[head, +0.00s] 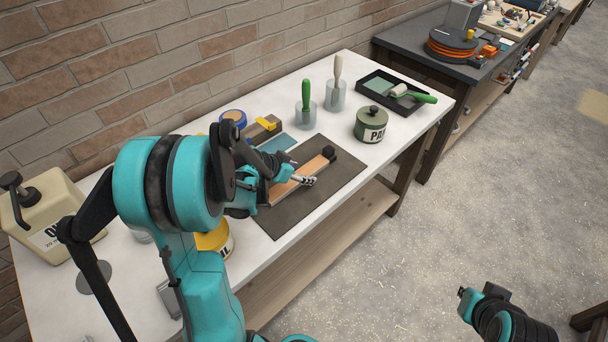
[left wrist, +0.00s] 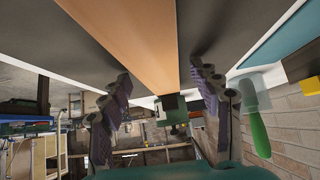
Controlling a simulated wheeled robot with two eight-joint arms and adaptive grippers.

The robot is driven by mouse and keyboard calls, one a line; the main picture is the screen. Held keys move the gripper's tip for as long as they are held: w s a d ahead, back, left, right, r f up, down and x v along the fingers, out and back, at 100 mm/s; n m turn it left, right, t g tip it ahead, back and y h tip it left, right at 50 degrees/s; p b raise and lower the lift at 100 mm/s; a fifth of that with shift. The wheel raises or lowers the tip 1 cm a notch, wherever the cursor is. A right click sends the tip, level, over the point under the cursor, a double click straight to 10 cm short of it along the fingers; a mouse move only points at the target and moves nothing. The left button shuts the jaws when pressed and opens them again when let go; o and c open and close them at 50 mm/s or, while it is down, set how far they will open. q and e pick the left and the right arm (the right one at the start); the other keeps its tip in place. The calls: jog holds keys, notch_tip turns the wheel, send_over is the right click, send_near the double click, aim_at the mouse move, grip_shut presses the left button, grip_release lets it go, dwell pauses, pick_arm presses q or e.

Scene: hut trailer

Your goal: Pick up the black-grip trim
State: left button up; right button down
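The black-grip trim (head: 313,166) is a long orange-brown wooden strip with a black block grip at its far end. It lies on a dark mat (head: 345,175) on the white table. My left gripper (head: 296,169) is low over the strip, its fingers spread to either side. Contact cannot be told.
A green paint can (head: 371,125), cups with a green-handled tool (head: 305,98) and a wooden-handled one (head: 337,75), and a black roller tray (head: 392,92) stand beyond the mat. A beige oil can (head: 45,215) is at left. The mat's right part is clear.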

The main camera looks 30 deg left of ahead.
pick_arm(q)
jog(key=c, duration=1.3)
jog(key=shift+o, duration=0.2)
jog(key=shift+r, duration=0.15)
